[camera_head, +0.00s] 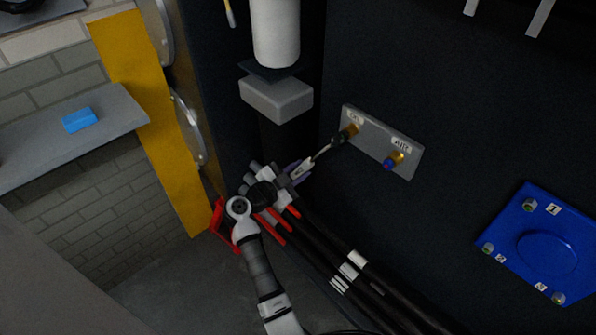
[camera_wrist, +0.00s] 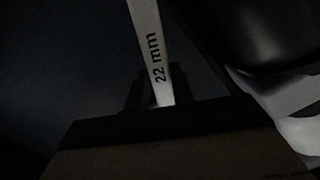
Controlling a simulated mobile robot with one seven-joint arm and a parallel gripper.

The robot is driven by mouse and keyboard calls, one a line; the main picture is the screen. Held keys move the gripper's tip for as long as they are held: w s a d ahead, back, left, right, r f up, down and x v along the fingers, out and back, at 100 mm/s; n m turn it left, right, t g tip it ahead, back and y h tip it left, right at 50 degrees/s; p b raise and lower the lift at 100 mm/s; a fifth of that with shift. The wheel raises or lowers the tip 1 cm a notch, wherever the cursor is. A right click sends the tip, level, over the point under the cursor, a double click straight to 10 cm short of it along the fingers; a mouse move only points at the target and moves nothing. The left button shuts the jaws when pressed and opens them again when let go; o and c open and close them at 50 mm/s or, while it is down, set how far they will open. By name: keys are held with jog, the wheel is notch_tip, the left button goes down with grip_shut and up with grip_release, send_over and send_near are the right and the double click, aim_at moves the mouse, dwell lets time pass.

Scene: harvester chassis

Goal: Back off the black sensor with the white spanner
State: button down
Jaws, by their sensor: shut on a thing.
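My gripper (camera_head: 290,179) is shut on the white spanner (camera_head: 302,169), left of and below the small grey plate. The spanner also shows in the wrist view (camera_wrist: 149,45), marked "22 mm", its near end between the fingers. It points up and right, its far end at or close to the black sensor (camera_head: 338,140). The black sensor sits at the brass fitting (camera_head: 350,130) at the plate's upper left. I cannot tell whether the spanner's jaw is around the sensor or only beside it. The jaw is outside the wrist view.
The grey plate (camera_head: 375,150) also bears a blue sensor (camera_head: 389,163) on a brass fitting by the "AIR" label. Black hoses (camera_head: 320,255) run below my gripper. A grey block (camera_head: 276,97) and white cylinder (camera_head: 275,32) hang above. A blue cover (camera_head: 547,244) is at right.

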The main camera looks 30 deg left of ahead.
jog(key=shift+w+d, duration=0.1)
jog(key=shift+w, duration=0.25)
dwell(0.3)
jog(key=shift+x, duration=0.9)
jog(key=shift+d+r, duration=0.1)
jog(key=shift+s+d+f+n, duration=0.2)
jog(key=shift+d+f+n, duration=0.1)
jog(key=shift+d+n, duration=0.25)
jog(key=shift+s+d+f+n, duration=0.25)
jog(key=shift+d+n, duration=0.2)
jog(key=shift+d, duration=0.25)
jog(key=shift+s+d+f+n, duration=0.25)
jog(key=shift+d+n, duration=0.25)
jog(key=shift+d, duration=0.15)
jog(key=shift+s+d+f+n, duration=0.1)
jog(key=shift+s+d+n, duration=0.1)
jog(key=shift+d+n, duration=0.4)
jog(key=shift+d, duration=0.2)
